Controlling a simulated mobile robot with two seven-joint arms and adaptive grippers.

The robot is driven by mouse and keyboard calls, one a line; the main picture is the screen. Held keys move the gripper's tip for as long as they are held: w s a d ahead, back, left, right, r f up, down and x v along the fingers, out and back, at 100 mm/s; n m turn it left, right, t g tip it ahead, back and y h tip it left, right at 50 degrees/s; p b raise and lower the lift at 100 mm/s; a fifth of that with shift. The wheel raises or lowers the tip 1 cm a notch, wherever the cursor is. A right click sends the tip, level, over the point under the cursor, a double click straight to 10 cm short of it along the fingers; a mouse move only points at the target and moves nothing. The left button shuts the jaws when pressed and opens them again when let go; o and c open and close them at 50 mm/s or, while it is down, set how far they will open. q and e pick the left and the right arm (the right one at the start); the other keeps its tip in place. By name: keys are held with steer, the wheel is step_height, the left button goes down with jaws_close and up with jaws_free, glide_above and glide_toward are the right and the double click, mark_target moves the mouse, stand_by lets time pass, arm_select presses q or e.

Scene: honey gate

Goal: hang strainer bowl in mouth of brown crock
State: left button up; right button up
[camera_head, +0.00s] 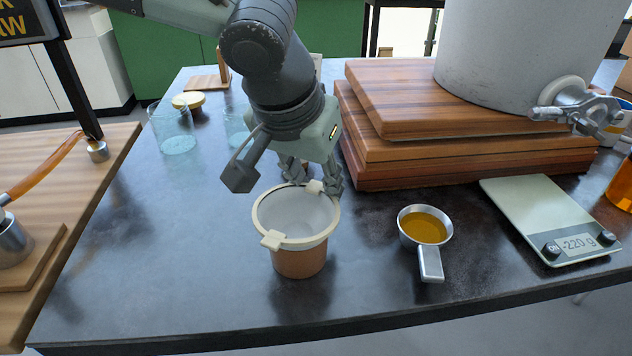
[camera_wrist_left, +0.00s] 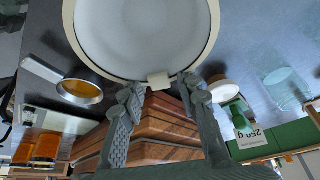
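The strainer bowl (camera_head: 297,216) is white with a cream rim and small side tabs. In the head view it sits upright over the mouth of the brown crock (camera_head: 299,263), its rim wider than the crock and hiding the crock's mouth. My left gripper (camera_head: 310,182) is at the bowl's far rim, by the far tab. In the left wrist view the gripper's fingertips (camera_wrist_left: 160,86) stand apart on either side of the tab (camera_wrist_left: 158,80), with gaps showing, so it looks open. The bowl (camera_wrist_left: 140,35) fills the top of that view and hides the crock. My right gripper is not in view.
A metal cup of honey (camera_head: 425,229) stands right of the crock, then a scale (camera_head: 545,215) reading -220 g. Stacked wooden boards (camera_head: 400,110) carry a large pale bucket (camera_head: 520,50) with a metal gate (camera_head: 572,105). Glass jars (camera_head: 172,128) stand back left. The table's front left is clear.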

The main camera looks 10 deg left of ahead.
arm_select(q)
steer(key=shift+p+v, duration=1.05)
steer(key=shift+v, duration=0.4)
steer(key=shift+r, duration=0.15)
steer(key=shift+o, duration=0.5)
steer(key=o, duration=0.5)
steer(key=shift+c, duration=0.2)
steer(key=o, duration=0.8)
steer(key=shift+o, duration=0.2)
steer(key=shift+o, duration=1)
